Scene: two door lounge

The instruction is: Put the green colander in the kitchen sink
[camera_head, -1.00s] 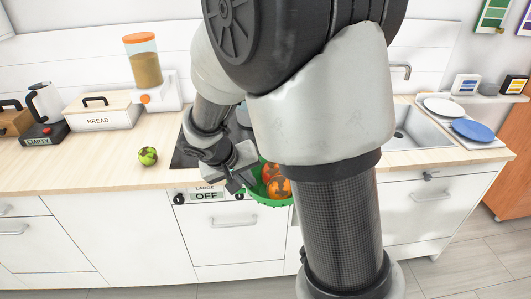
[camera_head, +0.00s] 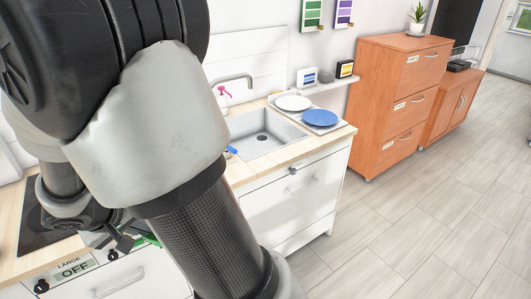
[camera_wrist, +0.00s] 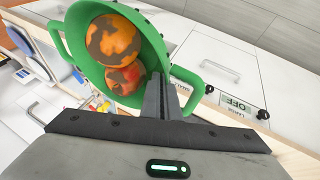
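The green colander (camera_wrist: 72,35) fills the top of the wrist view and holds two round orange-and-brown mottled things (camera_wrist: 113,40). My gripper (camera_wrist: 165,85) has its fingers together on the colander's wall, gripping it. In the head view only a sliver of the colander (camera_head: 148,241) shows beside my gripper (camera_head: 122,241), in front of the counter near the stove. My arm hides the rest. The kitchen sink (camera_head: 260,137) is a steel basin in the counter, to the right of my arm, and its visible part looks empty.
A curved faucet (camera_head: 235,79) stands behind the sink. A blue plate (camera_head: 320,117) and a white plate (camera_head: 293,103) lie to its right. A small blue object (camera_head: 231,150) is at its left front edge. Wooden cabinets (camera_head: 400,95) stand further right; the floor before them is clear.

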